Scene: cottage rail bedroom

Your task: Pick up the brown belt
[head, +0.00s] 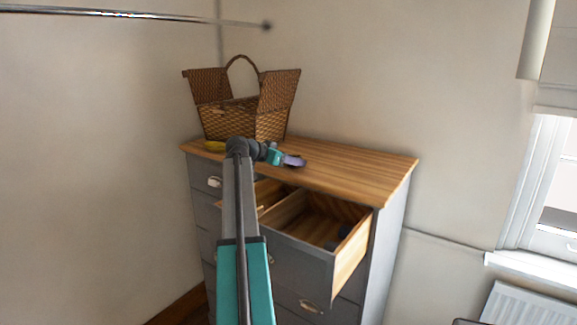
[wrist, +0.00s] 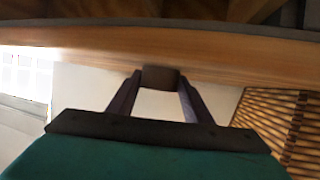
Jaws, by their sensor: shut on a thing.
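My gripper (head: 299,161) is over the wooden top of the grey dresser, in front of the wicker basket. In the wrist view my gripper (wrist: 160,80) has its two dark fingers closed on a small dark brown piece, which I take to be the brown belt (wrist: 160,77). Only its near face shows, between the fingertips; the rest is hidden. In the head view the belt cannot be made out at the gripper. I cannot tell whether it touches the dresser top.
The dresser top (head: 360,165) is bare on its right. Two upper drawers are pulled out; the right drawer (head: 300,262) holds dark things. A metal rail (head: 130,14) runs upper left.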

